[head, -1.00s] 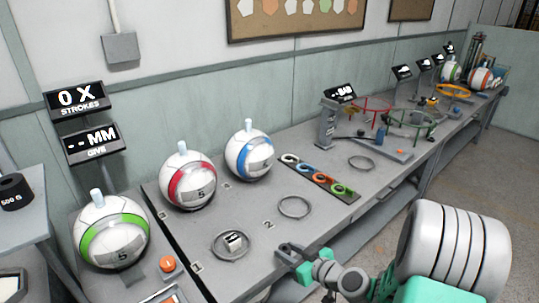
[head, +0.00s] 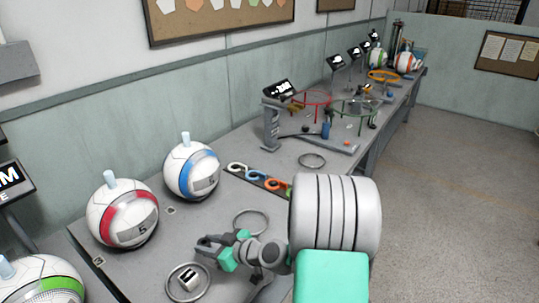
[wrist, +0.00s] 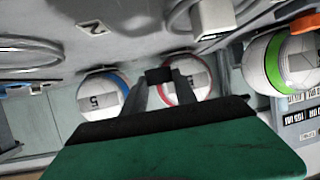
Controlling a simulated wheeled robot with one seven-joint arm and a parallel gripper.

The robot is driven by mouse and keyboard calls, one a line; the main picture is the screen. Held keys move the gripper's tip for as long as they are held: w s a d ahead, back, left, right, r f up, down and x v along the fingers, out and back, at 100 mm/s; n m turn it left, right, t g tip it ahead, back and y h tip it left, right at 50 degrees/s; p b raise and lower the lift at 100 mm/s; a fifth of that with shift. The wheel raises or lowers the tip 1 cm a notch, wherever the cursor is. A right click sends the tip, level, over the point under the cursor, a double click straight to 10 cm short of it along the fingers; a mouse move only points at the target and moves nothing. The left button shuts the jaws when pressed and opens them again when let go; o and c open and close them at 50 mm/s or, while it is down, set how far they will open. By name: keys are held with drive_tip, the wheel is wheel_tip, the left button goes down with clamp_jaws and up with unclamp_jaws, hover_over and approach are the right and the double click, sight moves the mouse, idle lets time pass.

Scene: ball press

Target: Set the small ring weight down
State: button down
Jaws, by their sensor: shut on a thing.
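My gripper (head: 204,243) is over the near bench, between two grey wire rings. In the wrist view its fingers are shut on a small dark piece (wrist: 159,75), seen edge-on. I take it for the small ring weight, but its hole does not show. In the head view the piece is too small and dark to separate from the fingertips. The near wire ring (head: 188,284) has a small black-and-white block inside it. The other wire ring (head: 250,222) lies empty beyond my gripper. I cannot tell how high the piece is above the bench.
Balls with red (head: 123,215), blue (head: 192,167) and green (head: 42,283) bands stand along the bench's wall side. A strip of coloured hooks (head: 262,182) lies beyond the far ring. Bare bench surface shows around the rings.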

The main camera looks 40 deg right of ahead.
drive_tip(key=s+d+r+m+t+h+b, duration=0.15)
drive_tip(key=d+b, duration=0.55)
drive_tip(key=d, duration=0.8)
drive_tip(key=s+d+r+m+h+b, duration=0.3)
drive_tip(key=s+d+r+h+b, duration=0.15)
drive_tip(key=s+d, duration=0.65)
drive_tip(key=shift+y, duration=0.5)
drive_tip(key=w+d+f+b, duration=0.1)
drive_tip(key=w+d+f, duration=0.1)
drive_tip(key=w, duration=0.2)
drive_tip(key=w+d+f+b, duration=0.1)
drive_tip(key=w+d+f, duration=0.1)
drive_tip(key=w+f, duration=0.1)
drive_tip(key=w+d+f+b, duration=0.1)
drive_tip(key=w+d+f, duration=0.1)
drive_tip(key=w, duration=0.3)
drive_tip(key=shift+w+d+f, duration=0.1)
drive_tip(key=shift+w+f, duration=0.25)
drive_tip(key=shift+f, duration=0.4)
drive_tip(key=shift+w+d+f, duration=0.1)
drive_tip(key=shift+w+f, duration=0.15)
drive_tip(key=shift+w+d+f+b, duration=0.15)
drive_tip(key=shift+f+b, duration=0.15)
drive_tip(key=shift+f, duration=0.65)
drive_tip(key=shift+w+f+b, duration=0.15)
drive_tip(key=shift+f+b, duration=0.15)
drive_tip(key=shift+f, duration=0.65)
